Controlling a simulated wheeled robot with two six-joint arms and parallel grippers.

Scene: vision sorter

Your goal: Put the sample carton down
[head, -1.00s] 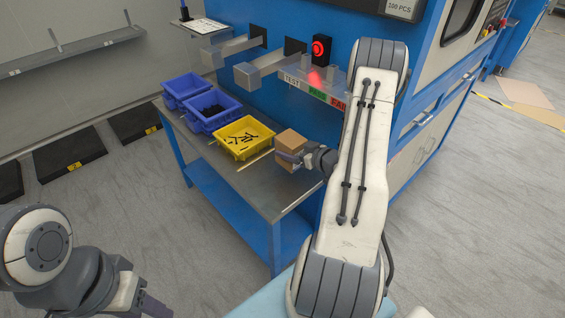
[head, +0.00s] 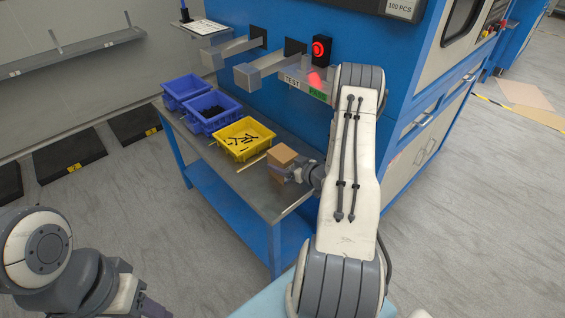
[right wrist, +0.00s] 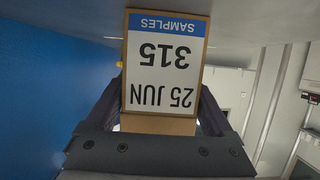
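The sample carton (head: 279,155) is a small brown box at the front right of the grey table (head: 262,199). My right gripper (head: 283,172) is shut on it, from its right side in the head view. In the right wrist view the carton (right wrist: 163,65) sits between the two fingers, its white label reading "SAMPLES 315 25 JUN" upside down. The carton is at or just above the tabletop; I cannot tell if it touches. My left gripper (head: 150,308) is at the bottom left, away from the table, cut by the frame edge.
A yellow bin (head: 243,153) with black parts stands just left of the carton. Two blue bins, the nearer (head: 209,128) with dark parts, stand farther left. Chutes labelled TEST and a green tag (head: 318,94) overhang the table's back. The blue machine wall rises behind.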

